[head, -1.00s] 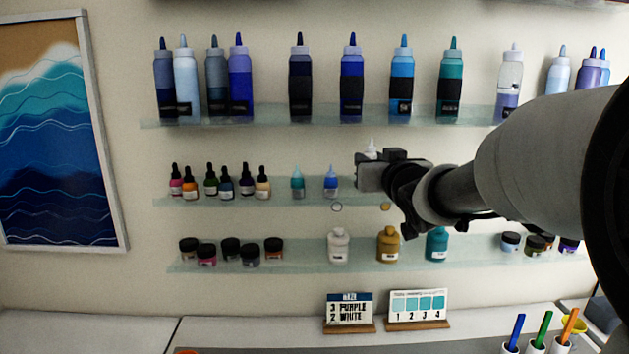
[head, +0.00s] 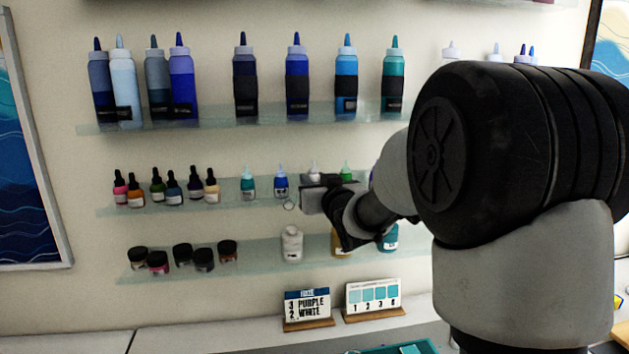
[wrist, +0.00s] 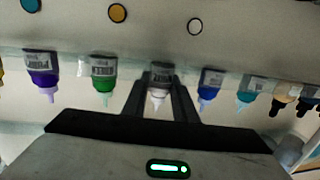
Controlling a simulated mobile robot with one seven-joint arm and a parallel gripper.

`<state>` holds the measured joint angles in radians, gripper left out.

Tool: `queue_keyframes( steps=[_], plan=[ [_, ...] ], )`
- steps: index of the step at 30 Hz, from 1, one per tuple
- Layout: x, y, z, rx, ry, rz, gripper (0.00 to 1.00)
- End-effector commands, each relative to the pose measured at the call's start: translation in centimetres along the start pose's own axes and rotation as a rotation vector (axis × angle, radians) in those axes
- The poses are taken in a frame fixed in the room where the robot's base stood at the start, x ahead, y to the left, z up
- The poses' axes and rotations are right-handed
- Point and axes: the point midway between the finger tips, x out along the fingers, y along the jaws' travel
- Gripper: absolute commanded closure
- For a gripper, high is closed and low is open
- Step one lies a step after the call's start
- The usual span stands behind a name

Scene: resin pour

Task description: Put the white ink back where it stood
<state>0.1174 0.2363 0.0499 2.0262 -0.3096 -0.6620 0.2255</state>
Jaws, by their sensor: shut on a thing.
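My gripper (head: 312,197) is shut on the white ink (head: 314,169), a small bottle with a pale nozzle. In the head view only its top shows above my gripper. The wrist view is upside down and shows the white ink (wrist: 159,78) between my two fingers (wrist: 162,100), nozzle pointing down in the picture. It is in line with the row on the middle glass shelf (head: 225,197), between the blue ink (head: 281,183) and the green ink (head: 346,172). I cannot tell whether its base rests on the shelf.
A teal ink (head: 248,185) and several dropper bottles stand farther left. A purple ink (wrist: 41,72) stands beyond the green ink (wrist: 104,75). The upper shelf (head: 215,121) holds tall bottles. The lower shelf (head: 235,250) holds jars and a white bottle (head: 292,243).

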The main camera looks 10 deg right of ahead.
Motion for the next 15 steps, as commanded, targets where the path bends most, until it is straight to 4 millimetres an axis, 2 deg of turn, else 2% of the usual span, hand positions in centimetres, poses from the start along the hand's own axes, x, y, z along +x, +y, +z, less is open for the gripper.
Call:
queue_keyframes(
  steps=[8,9,11,15],
  plan=[
    [0.02,0.02,0.50,0.000,0.000,0.000,0.96],
    [0.01,0.02,0.31,0.000,0.000,0.000,0.68],
    [0.01,0.01,0.31,0.000,-0.001,0.000,0.58],
    [0.01,0.02,0.32,0.000,-0.001,0.000,0.56]
  ],
)
